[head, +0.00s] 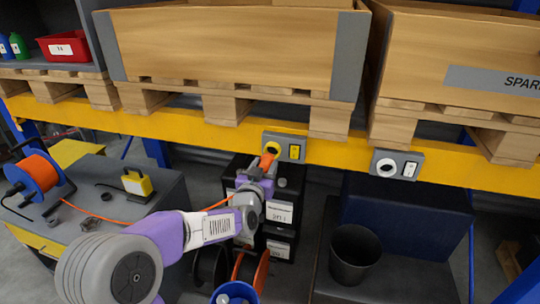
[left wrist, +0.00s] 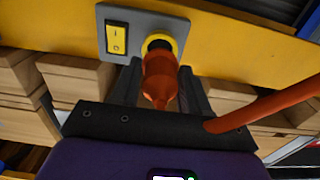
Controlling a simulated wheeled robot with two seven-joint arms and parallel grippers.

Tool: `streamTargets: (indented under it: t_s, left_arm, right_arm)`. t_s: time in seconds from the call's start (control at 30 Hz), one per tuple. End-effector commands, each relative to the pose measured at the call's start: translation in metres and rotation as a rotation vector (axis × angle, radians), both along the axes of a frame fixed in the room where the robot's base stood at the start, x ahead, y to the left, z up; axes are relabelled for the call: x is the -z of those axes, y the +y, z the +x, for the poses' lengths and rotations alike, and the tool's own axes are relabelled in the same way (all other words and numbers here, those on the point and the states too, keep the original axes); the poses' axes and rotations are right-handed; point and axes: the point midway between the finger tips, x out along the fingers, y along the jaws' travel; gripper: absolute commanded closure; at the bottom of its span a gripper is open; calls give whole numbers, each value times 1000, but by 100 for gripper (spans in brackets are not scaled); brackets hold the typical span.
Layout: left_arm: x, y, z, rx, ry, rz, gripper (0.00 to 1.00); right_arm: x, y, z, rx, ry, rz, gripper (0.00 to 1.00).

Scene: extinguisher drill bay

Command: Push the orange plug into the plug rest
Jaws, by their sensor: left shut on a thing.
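The orange plug (head: 266,161) is held in my left gripper (head: 262,171), below a yellow-ringed round socket (head: 272,147). The socket is on a grey plate with a yellow switch, on the yellow beam. In the left wrist view the plug (left wrist: 160,78) lies between the dark fingers of my left gripper (left wrist: 160,88). Its front end overlaps the yellow ring (left wrist: 176,45); I cannot tell how deep it sits. A second grey plate with a white-ringed socket (head: 385,167) is farther right. No label tells which one is the plug rest. My right gripper is not in view.
An orange cable (left wrist: 262,103) trails from the plug side. The yellow beam (head: 205,130) runs under wooden crates on pallets. Black labelled boxes (head: 281,208) stand below, with a dark bin (head: 355,253) to the right. A cable reel (head: 36,175) is on the left bench.

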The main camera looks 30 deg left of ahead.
Motion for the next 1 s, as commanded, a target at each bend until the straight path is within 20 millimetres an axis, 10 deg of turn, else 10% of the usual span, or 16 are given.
streamTargets:
  t_s: [1.0]
  left_arm:
    - [-3,-8,-23,1,-1,-1,100]
  right_arm:
    - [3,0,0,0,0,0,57]
